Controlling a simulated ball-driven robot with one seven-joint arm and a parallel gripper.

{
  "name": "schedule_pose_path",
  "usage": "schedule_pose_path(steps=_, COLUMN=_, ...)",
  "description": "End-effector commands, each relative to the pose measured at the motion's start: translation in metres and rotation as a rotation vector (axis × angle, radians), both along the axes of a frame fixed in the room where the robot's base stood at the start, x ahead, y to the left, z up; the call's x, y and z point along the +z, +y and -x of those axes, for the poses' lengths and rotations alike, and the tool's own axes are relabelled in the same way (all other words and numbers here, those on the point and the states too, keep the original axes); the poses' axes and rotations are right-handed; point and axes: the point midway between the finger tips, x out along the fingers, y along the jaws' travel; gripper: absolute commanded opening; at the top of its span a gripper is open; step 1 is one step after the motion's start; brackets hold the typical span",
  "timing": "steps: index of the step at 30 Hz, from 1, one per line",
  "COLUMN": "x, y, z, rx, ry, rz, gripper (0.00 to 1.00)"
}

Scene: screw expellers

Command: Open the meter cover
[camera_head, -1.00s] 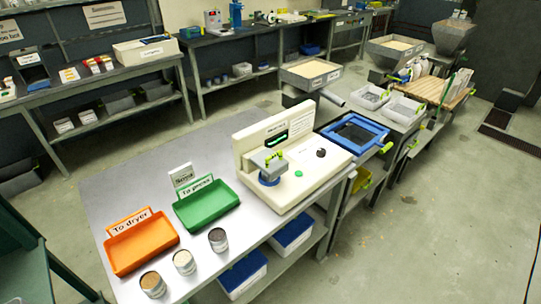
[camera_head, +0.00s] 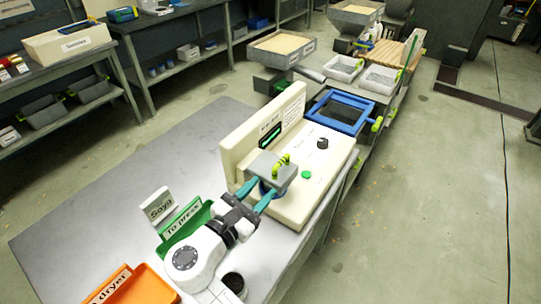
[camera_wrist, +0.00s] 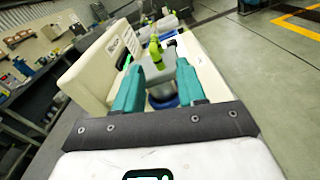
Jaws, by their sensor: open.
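The cream meter (camera_head: 300,190) stands on the grey bench, with a green display, a green button and a black knob. Its grey square cover (camera_head: 269,166) lies over the round blue-rimmed cup and bears a yellow-green handle (camera_head: 281,160). The handle also shows in the wrist view (camera_wrist: 155,48), beyond the fingers. My gripper (camera_head: 259,198) is at the near side of the cover, its teal fingers apart and pointing at it. In the wrist view my gripper (camera_wrist: 160,88) has the blue cup rim (camera_wrist: 163,100) showing between its fingers. Contact with the cover cannot be told.
The green tray (camera_head: 187,222) and Soya sign (camera_head: 159,206) are left of the meter, partly behind my arm. The orange tray (camera_head: 140,287) is at the lower left. A dark can (camera_head: 233,284) stands near my arm. A blue-framed sieve (camera_head: 342,112) lies behind the meter.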

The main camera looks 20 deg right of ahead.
Motion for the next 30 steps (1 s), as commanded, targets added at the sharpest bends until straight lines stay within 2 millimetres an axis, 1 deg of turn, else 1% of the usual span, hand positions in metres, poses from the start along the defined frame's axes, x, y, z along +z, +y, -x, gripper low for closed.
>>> schedule_pose_path(steps=1, x=0.002, y=0.005, z=-0.002, rx=0.008, ry=0.006, rz=0.019, gripper=0.40)
schedule_pose_path(steps=2, x=0.002, y=0.006, z=-0.003, rx=0.010, ry=0.009, rz=0.027, gripper=0.40)
schedule_pose_path(steps=5, x=0.004, y=0.000, z=-0.007, rx=0.010, ry=0.012, rz=0.035, gripper=0.40)
schedule_pose_path(steps=8, x=0.005, y=-0.011, z=-0.015, rx=0.009, ry=0.010, rz=0.032, gripper=0.40)
schedule_pose_path(steps=18, x=0.004, y=-0.061, z=-0.050, rx=0.008, ry=0.010, rz=0.029, gripper=0.40)
schedule_pose_path(steps=24, x=0.004, y=-0.077, z=-0.062, rx=0.008, ry=0.008, rz=0.029, gripper=0.40)
schedule_pose_path(steps=30, x=0.003, y=-0.081, z=-0.066, rx=0.011, ry=0.008, rz=0.028, gripper=0.40)
